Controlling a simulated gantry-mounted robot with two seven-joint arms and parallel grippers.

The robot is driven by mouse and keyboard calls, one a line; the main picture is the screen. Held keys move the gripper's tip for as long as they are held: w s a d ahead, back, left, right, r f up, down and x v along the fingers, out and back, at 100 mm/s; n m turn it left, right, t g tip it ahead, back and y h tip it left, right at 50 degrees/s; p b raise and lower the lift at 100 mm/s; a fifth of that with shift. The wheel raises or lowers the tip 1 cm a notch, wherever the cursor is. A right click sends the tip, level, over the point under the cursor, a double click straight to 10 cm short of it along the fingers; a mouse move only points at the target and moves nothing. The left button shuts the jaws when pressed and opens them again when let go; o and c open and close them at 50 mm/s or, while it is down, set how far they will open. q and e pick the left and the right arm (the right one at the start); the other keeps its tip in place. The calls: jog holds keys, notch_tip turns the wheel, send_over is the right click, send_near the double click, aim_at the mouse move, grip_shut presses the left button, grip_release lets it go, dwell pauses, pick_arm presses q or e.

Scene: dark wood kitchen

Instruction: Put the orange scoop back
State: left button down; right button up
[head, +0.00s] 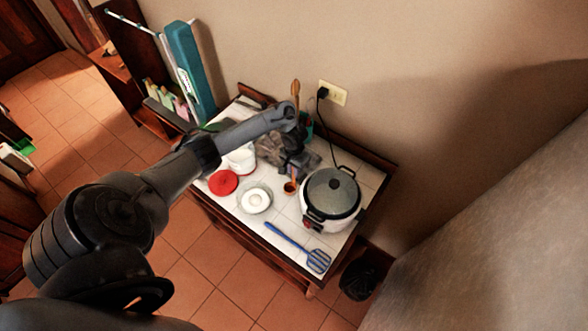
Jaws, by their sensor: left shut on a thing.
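The orange scoop (290,187) is a small brownish-orange cup, seen above the white tiled counter between a glass dish and the rice cooker. My left gripper (292,174) reaches down over the counter and is shut on the scoop; its fingers and the scoop's handle are small and partly hidden by the wrist. I cannot tell whether the scoop touches the counter. My right gripper is not in view.
A white rice cooker (316,218) with a grey lid stands at the right. A glass dish (255,198) holds something white. A blue slotted spatula (300,247) lies at the front edge. A greyish bag (269,149) and a green utensil holder (307,128) are behind.

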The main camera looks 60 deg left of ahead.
pick_arm(q)
jog(key=shift+f, duration=0.1)
jog(key=c, duration=1.1)
grip_release()
jog(key=shift+o, duration=0.2)
